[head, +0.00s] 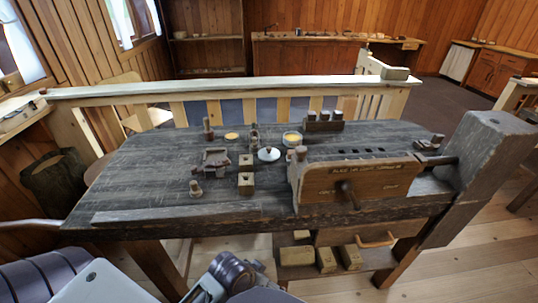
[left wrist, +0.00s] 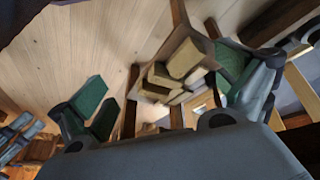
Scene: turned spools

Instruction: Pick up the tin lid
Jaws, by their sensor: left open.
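A pale round disc that looks like the tin lid (head: 269,154) lies flat on the dark workbench (head: 140,180), left of the wooden vise block. A round tin (head: 292,138) with yellowish contents stands just behind it to the right. A flat yellow disc (head: 231,136) lies behind it to the left. In the left wrist view my left gripper (left wrist: 165,85) is open, its green-padded fingers wide apart with nothing held. That view shows floor and wooden blocks under the bench, not the lid. My right gripper is not seen.
The wooden vise (head: 360,178) fills the bench's right side. A dark metal piece (head: 214,159), square wooden blocks (head: 246,183) and turned spools (head: 196,188) stand left of the lid. Wooden blocks (left wrist: 175,75) lie under the bench. The bench's left end is bare.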

